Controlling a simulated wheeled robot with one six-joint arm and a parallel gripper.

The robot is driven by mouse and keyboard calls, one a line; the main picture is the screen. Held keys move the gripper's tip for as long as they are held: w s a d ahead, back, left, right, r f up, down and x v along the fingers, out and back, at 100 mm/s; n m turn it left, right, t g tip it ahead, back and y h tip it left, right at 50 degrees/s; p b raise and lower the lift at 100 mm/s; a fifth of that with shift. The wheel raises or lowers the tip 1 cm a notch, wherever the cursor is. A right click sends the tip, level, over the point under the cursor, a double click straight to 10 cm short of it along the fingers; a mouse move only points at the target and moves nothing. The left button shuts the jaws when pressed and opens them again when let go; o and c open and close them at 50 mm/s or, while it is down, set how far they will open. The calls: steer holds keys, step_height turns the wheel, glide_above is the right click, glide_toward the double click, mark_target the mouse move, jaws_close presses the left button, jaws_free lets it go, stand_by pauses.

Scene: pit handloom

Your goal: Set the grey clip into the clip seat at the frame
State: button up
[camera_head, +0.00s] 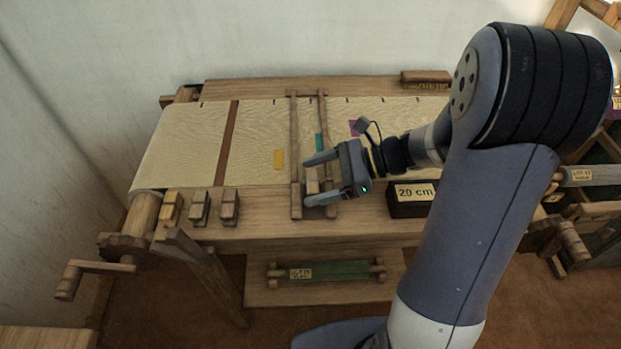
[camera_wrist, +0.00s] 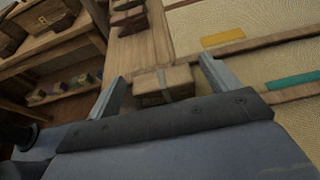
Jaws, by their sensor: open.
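A wooden block with a grey band (camera_wrist: 163,85), which looks like the grey clip, lies between my gripper's fingers in the wrist view. It sits at the near end of the wooden frame, between the two bars (camera_head: 294,150); in the head view my gripper partly covers it. My gripper (camera_head: 308,179) is open, one finger on each side of the block. A gap shows beside the right finger; I cannot tell whether the left finger touches. The clip seat itself is hidden. My gripper also shows in the wrist view (camera_wrist: 165,80).
Several-coloured blocks stand on the left front beam: yellow (camera_head: 172,207), greyish (camera_head: 200,207) and mauve (camera_head: 230,206). A dark box marked 20 cm (camera_head: 410,207) stands right of my gripper. A crank handle (camera_head: 95,266) juts out at front left. Cloth (camera_head: 190,150) covers the loom.

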mark_target(310, 181)
steer(key=p+v, duration=0.1)
steer(key=v, duration=0.9)
steer(key=shift+d, duration=0.25)
steer(key=b+x, duration=0.1)
steer(key=x, duration=1)
steer(key=shift+a+f, duration=0.1)
steer(key=shift+a, duration=0.3)
steer(key=shift+a+r, duration=0.2)
steer(key=shift+r, duration=0.1)
steer(key=shift+d+r, duration=0.1)
steer(key=shift+r, duration=1.45)
